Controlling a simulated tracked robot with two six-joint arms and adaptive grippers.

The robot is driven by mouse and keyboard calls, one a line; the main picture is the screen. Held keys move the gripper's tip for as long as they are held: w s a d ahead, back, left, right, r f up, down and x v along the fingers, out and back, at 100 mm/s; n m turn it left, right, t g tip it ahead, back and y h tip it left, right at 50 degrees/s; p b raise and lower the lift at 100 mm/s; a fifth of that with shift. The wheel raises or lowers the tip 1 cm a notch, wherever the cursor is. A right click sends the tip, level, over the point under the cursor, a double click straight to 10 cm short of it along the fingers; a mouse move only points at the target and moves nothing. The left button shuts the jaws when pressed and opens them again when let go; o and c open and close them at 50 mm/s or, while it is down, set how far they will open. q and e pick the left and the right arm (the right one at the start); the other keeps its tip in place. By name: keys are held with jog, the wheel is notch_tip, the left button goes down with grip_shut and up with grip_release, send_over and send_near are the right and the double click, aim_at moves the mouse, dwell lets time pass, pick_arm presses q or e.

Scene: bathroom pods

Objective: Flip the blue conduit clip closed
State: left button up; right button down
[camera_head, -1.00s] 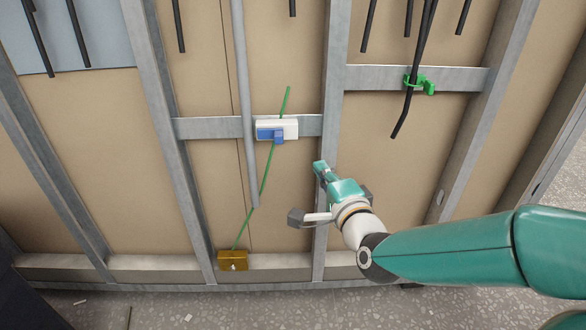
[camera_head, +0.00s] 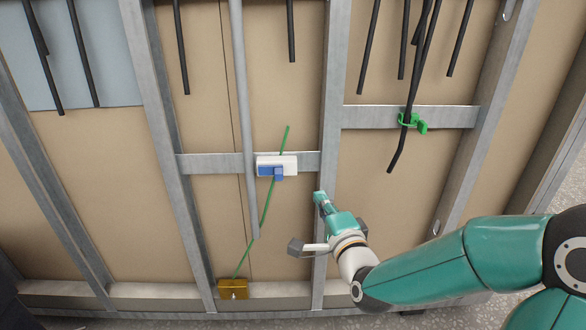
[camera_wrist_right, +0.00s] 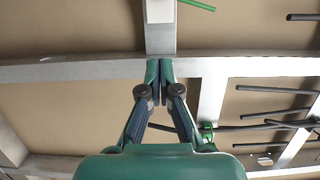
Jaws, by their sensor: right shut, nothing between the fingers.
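The blue conduit clip (camera_head: 268,170) sits on a white block (camera_head: 290,162) on the horizontal metal rail. A small blue tab sticks down at its lower edge. I cannot tell whether the clip is open. A thin green cable (camera_head: 266,205) runs at the clip, showing above and below it. My right gripper (camera_head: 320,197) is shut and empty, below and right of the clip, by the vertical stud and apart from the clip. In the right wrist view the shut fingertips (camera_wrist_right: 160,68) point toward a white block (camera_wrist_right: 160,10) at the top edge. My left gripper is out of view.
A grey conduit (camera_head: 244,120) runs vertically left of the clip. A brass box (camera_head: 233,289) sits at the cable's lower end. A green clip (camera_head: 413,123) with black cables is on the right rail. Metal studs (camera_head: 333,90) frame the tan panels. Black cables hang above.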

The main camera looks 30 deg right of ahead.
aim_at(271, 173)
jog(key=w, duration=0.3)
jog(key=w+p, duration=0.1)
jog(key=w, duration=0.2)
jog(key=w+a+p, duration=0.1)
jog(key=w, duration=0.2)
jog(key=shift+w, duration=0.4)
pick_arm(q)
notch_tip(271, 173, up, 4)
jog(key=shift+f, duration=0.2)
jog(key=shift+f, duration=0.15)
pick_arm(e)
jog(key=shift+f, duration=0.1)
